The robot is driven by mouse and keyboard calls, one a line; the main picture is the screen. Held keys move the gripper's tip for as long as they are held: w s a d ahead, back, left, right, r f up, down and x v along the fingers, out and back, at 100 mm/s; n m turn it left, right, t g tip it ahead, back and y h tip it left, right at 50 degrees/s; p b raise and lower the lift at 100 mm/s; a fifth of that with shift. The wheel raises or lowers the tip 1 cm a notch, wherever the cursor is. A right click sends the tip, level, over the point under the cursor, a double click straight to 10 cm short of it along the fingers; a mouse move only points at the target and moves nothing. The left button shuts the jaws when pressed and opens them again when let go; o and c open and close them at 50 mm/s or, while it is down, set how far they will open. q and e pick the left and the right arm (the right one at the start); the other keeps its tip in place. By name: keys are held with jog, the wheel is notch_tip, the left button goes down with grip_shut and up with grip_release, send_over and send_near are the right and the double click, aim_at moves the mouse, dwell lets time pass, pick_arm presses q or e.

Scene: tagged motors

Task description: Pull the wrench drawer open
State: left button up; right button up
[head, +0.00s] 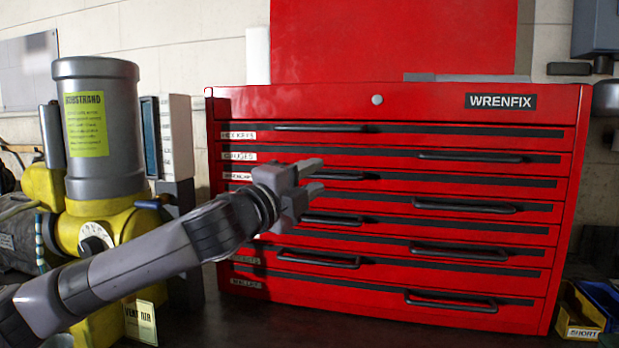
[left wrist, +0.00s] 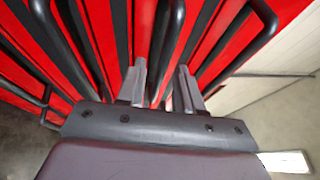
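The red tool chest (head: 393,103) stands ahead with all its drawers looking shut. Black bar handles are staggered left and right, and small white labels run down its left edge. The top labels look like hex keys and gauges (head: 239,156); the third (head: 237,176) is too blurred to read, and my arm hides others. I cannot tell which is the wrench drawer. My left gripper (head: 318,175) is open in front of the left-side handles, near an upper handle (head: 345,176) and above a lower one (head: 332,219). In the left wrist view its fingers (left wrist: 161,80) are apart, with a dark handle bar beyond the gap. My right gripper is not in view.
A yellow and grey machine (head: 103,130) stands left of the chest, close to my left arm. Yellow and blue bins (head: 580,315) sit at the lower right. The dark bench top (head: 300,325) in front of the chest is mostly clear.

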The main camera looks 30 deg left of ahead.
pick_arm(q)
grip_shut()
dwell(1.4)
